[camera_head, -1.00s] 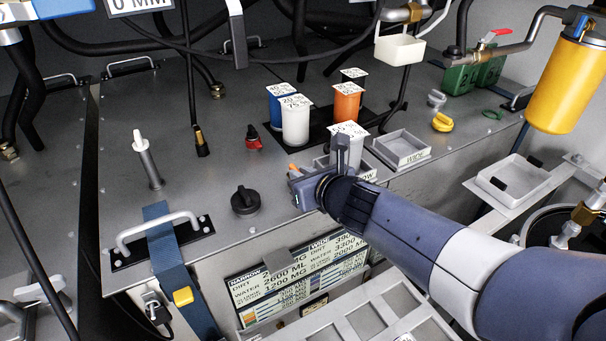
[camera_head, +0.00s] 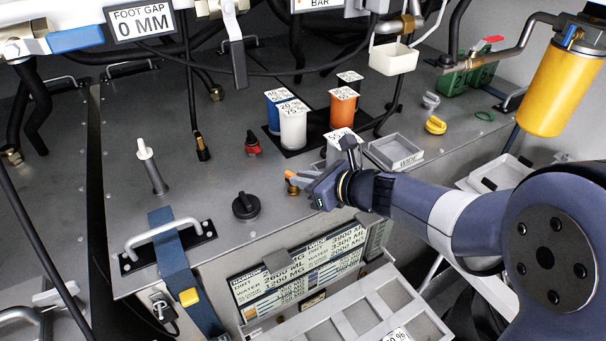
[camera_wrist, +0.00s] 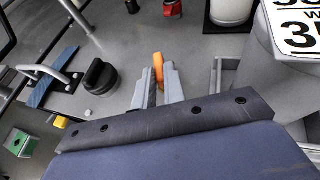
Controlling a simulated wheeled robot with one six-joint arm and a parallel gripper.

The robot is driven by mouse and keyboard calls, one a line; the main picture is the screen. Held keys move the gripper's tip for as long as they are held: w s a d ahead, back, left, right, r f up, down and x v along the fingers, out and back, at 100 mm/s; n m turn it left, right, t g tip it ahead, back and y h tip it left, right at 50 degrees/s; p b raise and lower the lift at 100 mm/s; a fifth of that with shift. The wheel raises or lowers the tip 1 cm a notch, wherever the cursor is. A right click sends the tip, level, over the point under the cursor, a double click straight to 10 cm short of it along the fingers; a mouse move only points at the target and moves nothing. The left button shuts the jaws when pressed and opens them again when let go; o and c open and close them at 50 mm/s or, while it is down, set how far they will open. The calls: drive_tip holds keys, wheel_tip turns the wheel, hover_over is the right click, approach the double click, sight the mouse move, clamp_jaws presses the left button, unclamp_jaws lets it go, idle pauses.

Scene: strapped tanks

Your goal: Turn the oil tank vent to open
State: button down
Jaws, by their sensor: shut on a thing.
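A small orange lever (camera_head: 290,174) on a brass base (camera_head: 293,189) stands on the grey tank top, right of a round black knob (camera_head: 245,206). No label marks it as the oil tank vent. My gripper (camera_head: 301,181) reaches it from the right, with its jaws closed around the lever. In the wrist view the lever (camera_wrist: 158,66) shows its orange end between the two grey fingertips (camera_wrist: 158,84). Its lower part and base are hidden by the fingers there. The black knob (camera_wrist: 100,77) stands apart, left of the fingers.
White (camera_head: 293,126), blue (camera_head: 277,97) and orange (camera_head: 343,108) canisters stand behind my gripper. A grey-white canister (camera_head: 340,141) and a grey tray (camera_head: 394,152) are close by. A blue strap (camera_head: 172,258) crosses the front edge.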

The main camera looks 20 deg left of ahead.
drive_tip(key=shift+w+r, duration=0.1)
idle(0.3)
drive_tip(key=c, duration=1.5)
unclamp_jaws()
drive_tip(key=shift+g, duration=0.3)
drive_tip(key=b+v, duration=0.1)
drive_tip(key=v, duration=0.9)
drive_tip(key=shift+s+d+r+b, duration=0.1)
drive_tip(key=shift+s+d+b, duration=0.1)
drive_tip(key=shift+d+b, duration=0.15)
drive_tip(key=shift+o, duration=0.7)
